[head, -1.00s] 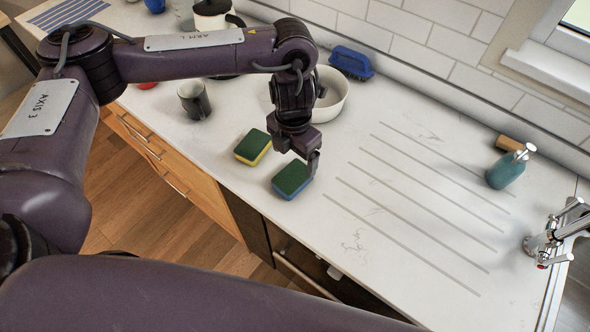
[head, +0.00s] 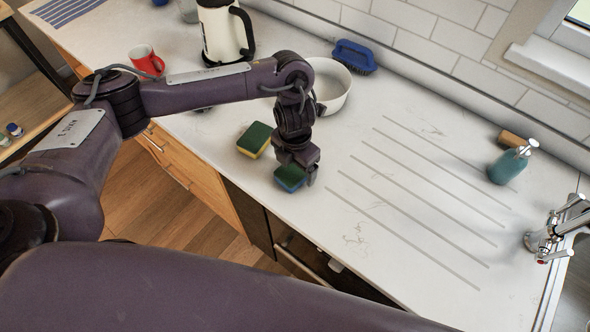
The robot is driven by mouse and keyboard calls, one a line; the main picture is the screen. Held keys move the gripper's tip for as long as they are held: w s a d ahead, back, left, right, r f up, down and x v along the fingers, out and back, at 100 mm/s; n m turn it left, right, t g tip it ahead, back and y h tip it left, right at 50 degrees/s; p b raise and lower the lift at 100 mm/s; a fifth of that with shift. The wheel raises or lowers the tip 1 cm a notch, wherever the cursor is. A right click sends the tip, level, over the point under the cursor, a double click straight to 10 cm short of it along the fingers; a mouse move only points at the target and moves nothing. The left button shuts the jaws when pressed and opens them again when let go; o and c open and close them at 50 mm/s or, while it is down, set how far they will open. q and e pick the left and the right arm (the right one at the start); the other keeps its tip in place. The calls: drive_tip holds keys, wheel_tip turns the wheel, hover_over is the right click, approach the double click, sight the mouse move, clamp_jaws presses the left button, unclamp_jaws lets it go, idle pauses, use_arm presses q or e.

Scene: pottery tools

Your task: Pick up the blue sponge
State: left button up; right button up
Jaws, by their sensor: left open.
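The blue sponge (head: 289,178), blue with a green top, lies on the white counter near its front edge. My left gripper (head: 298,176) is open and low over it, with its fingers pointing down. One finger shows at the sponge's right side; the gripper hides the sponge's rear part. I cannot tell whether the fingers touch it. A yellow sponge (head: 255,140) with a green top lies just behind and to the left, apart from the gripper. My right gripper is not in view.
A white bowl (head: 334,92) stands behind the gripper, with a blue brush (head: 354,57) beyond it. A kettle (head: 222,35) and red mug (head: 146,61) stand at the back left. A teal soap bottle (head: 508,165) and tap (head: 556,232) are at right. The grooved counter between is clear.

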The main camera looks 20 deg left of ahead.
sight(295, 168)
use_arm(q)
drive_tip(key=c, duration=0.7)
drive_tip(key=shift+c, duration=0.2)
drive_tip(key=shift+r, duration=0.1)
wheel_tip(295, 168, up, 20)
drive_tip(key=shift+p, duration=0.3)
